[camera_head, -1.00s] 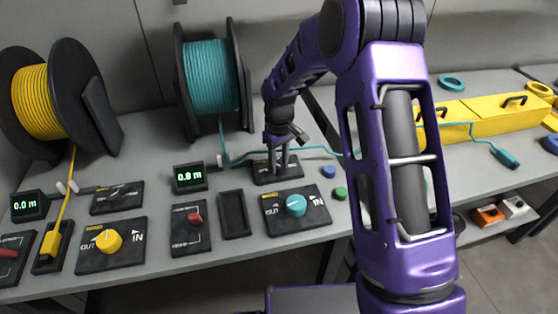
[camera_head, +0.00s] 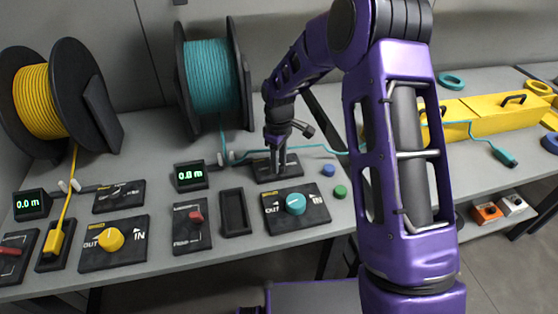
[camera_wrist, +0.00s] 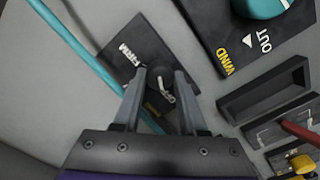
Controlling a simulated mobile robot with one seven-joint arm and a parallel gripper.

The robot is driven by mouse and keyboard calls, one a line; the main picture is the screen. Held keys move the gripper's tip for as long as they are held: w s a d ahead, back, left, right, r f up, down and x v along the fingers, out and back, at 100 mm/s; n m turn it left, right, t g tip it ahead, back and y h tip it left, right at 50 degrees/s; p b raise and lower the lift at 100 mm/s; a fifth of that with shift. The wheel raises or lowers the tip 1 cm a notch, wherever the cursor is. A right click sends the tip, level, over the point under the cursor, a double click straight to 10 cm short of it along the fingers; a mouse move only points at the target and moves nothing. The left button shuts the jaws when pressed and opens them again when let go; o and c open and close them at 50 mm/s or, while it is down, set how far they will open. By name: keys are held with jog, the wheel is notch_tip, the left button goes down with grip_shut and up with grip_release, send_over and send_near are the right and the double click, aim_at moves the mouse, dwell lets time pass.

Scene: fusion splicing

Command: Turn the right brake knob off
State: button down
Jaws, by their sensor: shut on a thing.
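The right brake panel (camera_head: 292,168) is a dark plate behind the turquoise winding knob (camera_head: 295,204). In the wrist view the panel (camera_wrist: 128,45) shows the words FIRM and OFF. My gripper (camera_head: 276,172) points down onto this panel. In the wrist view the fingers of my gripper (camera_wrist: 162,82) stand on both sides of the small dark right brake knob (camera_wrist: 158,84) and are shut on it. The fingers hide part of the knob, and its exact setting is hard to read. In the head view the knob is hidden behind the fingers.
A turquoise fibre (camera_head: 320,148) runs close behind the panel from the turquoise spool (camera_head: 211,78); it also crosses the wrist view (camera_wrist: 78,45). An empty black tray (camera_head: 235,212) and red-lever panel (camera_head: 192,230) stand left of the winding knob. Blue and green caps lie to the right.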

jog(key=shift+c, duration=2.3)
grip_release()
jog(key=shift+r, duration=0.15)
notch_tip(320, 180, up, 17)
jog(key=p, duration=0.1)
jog(key=shift+p, duration=0.4)
